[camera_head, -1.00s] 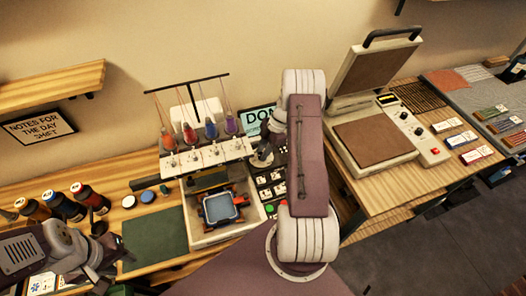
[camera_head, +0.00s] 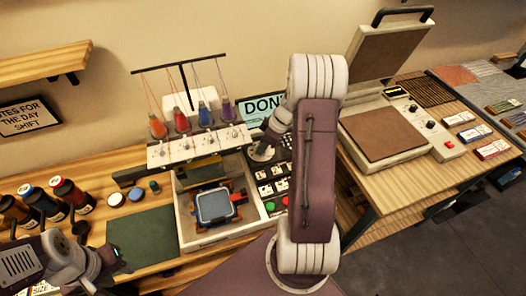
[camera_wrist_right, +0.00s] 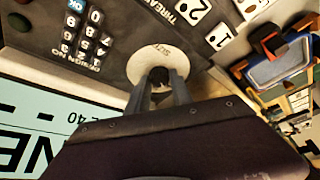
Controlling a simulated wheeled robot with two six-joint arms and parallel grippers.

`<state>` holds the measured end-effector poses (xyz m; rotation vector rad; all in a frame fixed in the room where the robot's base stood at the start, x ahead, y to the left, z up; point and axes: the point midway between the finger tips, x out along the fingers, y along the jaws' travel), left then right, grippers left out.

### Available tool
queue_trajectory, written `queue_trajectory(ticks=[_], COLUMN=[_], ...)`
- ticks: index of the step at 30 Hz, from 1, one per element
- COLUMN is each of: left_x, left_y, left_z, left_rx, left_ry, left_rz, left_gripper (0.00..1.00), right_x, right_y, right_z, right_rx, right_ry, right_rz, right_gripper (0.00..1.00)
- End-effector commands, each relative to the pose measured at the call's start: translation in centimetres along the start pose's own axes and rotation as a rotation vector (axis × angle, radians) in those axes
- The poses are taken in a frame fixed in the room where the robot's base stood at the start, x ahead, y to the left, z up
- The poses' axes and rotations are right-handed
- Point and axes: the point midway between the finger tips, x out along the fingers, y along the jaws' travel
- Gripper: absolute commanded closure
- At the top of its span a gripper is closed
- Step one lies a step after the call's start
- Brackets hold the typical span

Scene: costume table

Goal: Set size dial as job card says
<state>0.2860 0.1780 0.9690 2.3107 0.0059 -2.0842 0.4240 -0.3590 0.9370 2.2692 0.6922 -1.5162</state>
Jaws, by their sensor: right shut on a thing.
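The size dial (camera_wrist_right: 147,62) is a pale disc marked SIZE with a dark knob, on the embroidery machine's dark control panel (camera_head: 272,172). My right gripper (camera_wrist_right: 160,88) is shut on the knob, one finger on each side. In the head view my right gripper (camera_head: 263,150) is at the panel's upper part, and my arm hides part of it. The dial's setting cannot be read. A white card (camera_head: 40,287) with the word SIZE shows partly at the bottom left, behind my left arm. My left gripper (camera_head: 112,262) is near that card; its jaws are unclear.
The embroidery machine (camera_head: 200,150) carries several thread spools and a blue hoop (camera_head: 214,206). A screen (camera_head: 258,107) stands behind the panel. A heat press (camera_head: 385,135) is at the right. Bottles (camera_head: 70,193) stand at the left beside a green mat (camera_head: 142,238).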

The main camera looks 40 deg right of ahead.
Motion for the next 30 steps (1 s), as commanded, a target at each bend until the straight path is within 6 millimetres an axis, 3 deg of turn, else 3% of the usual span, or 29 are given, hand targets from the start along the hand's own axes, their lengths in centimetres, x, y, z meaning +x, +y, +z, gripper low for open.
queue_trajectory(ticks=[1, 9, 21, 30], left_x=[1.2, 2.9, 3.2, 3.1], left_y=[0.0, -0.1, -0.1, -0.1], left_z=[0.1, 0.3, 0.3, 0.3], left_rx=[0.000, 0.000, 0.000, 0.000], left_ry=[0.000, 0.000, 0.000, 0.000], left_rz=[0.000, 0.000, 0.000, 0.000], left_gripper=[0.64, 0.64, 0.64, 0.64], right_x=[0.5, 0.2, 0.0, 0.1], right_y=[0.0, -0.3, -0.5, -0.5], right_z=[0.2, 0.0, -0.1, -0.2], right_rx=[0.035, 0.262, 0.504, 0.579], right_ry=[0.000, 0.000, -0.001, -0.001], right_rz=[0.019, 0.112, 0.209, 0.239], right_gripper=[1.00, 1.00, 1.00, 1.00])
